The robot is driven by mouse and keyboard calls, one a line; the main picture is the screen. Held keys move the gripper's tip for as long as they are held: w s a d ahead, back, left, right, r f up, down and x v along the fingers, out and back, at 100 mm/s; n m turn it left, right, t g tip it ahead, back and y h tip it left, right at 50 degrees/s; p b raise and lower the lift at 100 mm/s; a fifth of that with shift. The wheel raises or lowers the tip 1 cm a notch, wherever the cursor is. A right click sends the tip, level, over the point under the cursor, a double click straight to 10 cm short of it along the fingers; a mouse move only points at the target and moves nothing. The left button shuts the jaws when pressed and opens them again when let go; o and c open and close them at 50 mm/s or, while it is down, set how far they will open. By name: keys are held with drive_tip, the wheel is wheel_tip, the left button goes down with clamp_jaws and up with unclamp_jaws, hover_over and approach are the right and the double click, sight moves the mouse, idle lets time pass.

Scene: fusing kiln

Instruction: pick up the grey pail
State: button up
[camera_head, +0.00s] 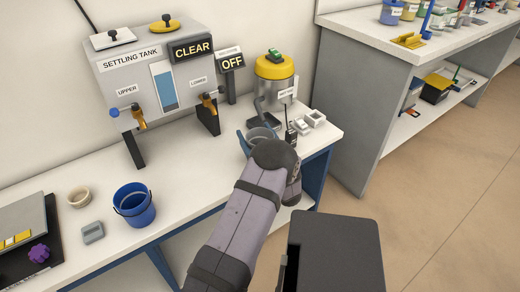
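A small grey, round vessel, which looks like the grey pail (262,134), stands on the right part of the white bench. Its near side is hidden by my wrist. My gripper (251,130) is at the pail, with a blue finger showing on its left side. The other finger is not clear, and I cannot tell whether the fingers touch the pail or are closed. A blue bucket (134,206) with a thin handle stands farther left on the bench.
The settling tank (120,85) stands behind, with two taps. A yellow-topped canister (274,78), a dark handset (290,135) and small white blocks (314,119) are close to the pail. A beige bowl (79,197) and grey block (92,232) lie left. The bench middle is clear.

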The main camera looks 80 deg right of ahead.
drive_tip(key=shift+c, duration=1.3)
wheel_tip(320, 180, up, 10)
drive_tip(key=p, duration=0.1)
drive_tip(key=shift+p, duration=0.3)
